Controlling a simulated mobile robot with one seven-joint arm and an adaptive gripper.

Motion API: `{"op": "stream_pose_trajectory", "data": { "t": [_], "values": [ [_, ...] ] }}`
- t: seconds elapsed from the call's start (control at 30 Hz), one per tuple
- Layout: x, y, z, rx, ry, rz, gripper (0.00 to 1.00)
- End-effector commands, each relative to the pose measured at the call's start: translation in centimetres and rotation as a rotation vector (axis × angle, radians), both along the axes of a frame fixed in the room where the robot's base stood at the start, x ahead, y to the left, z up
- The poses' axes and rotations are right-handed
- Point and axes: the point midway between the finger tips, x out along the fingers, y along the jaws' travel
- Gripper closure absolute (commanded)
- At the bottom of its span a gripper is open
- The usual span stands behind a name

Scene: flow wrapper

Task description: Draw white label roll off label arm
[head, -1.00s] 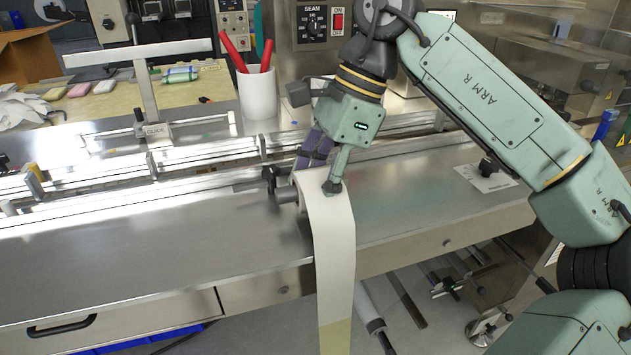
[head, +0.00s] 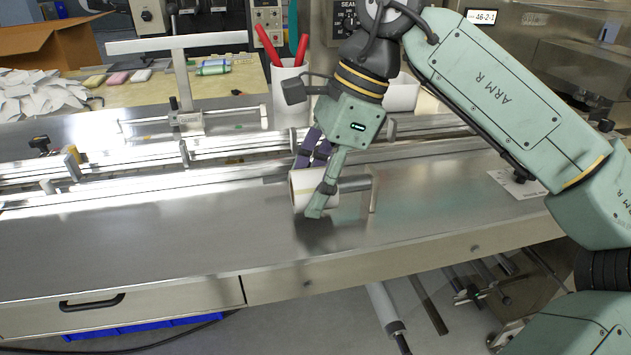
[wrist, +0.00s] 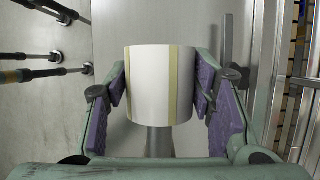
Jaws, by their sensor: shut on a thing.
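The white label roll (head: 301,188) is above the steel table in the head view, with its open end facing left. In the wrist view the roll (wrist: 150,85) is white with yellowish bands and sits between the purple finger pads. My gripper (head: 317,180) is shut on it, a finger on each side; the near finger covers part of the roll. The grey label arm (head: 357,184) shows to the right of the roll, beside an upright plate. In the wrist view the arm (wrist: 159,141) lines up with the roll's lower end. I cannot tell whether its tip is still inside.
Guide rails (head: 230,148) run along the back of the table. A white cup (head: 287,95) with red-handled tools stands behind them. A T-shaped post (head: 182,75) rises at the back left. The table top (head: 150,235) is clear at left and front.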

Motion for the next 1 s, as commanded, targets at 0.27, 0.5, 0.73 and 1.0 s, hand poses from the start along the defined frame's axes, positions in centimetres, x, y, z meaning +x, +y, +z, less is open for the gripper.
{"op": "stream_pose_trajectory", "data": {
  "t": [0.27,0.5,0.73,1.0],
  "values": [
    [0.0,0.0,0.0,0.000,0.000,0.000,0.78],
    [-0.1,0.5,0.0,0.000,0.000,0.001,0.78],
    [-0.7,2.1,0.0,0.000,-0.001,0.002,0.78],
    [-1.3,4.1,0.0,0.000,-0.001,0.002,0.78]
  ]
}}
